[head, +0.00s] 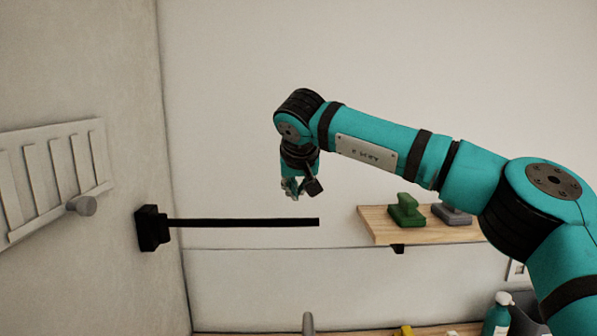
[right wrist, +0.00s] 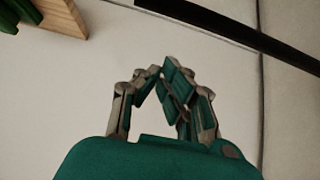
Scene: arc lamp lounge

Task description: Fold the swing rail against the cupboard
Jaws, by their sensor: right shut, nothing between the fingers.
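The swing rail (head: 245,222) is a thin black bar in the head view. It reaches out to the right from a black bracket (head: 151,228) on the left wall. It also shows in the right wrist view (right wrist: 236,32), crossing the upper right. My right gripper (head: 292,194) hangs above the rail, near its free end, and looks apart from it. In the right wrist view its fingers (right wrist: 165,72) are closed together with nothing between them. My left gripper is out of view. I cannot tell which surface is the cupboard.
A wooden shelf (head: 378,232) on the back wall holds a green object (head: 406,211) and a grey one (head: 450,214). A slatted white rack (head: 52,170) and a grey knob (head: 82,205) are on the left. A teal bottle (head: 498,313) stands low at right.

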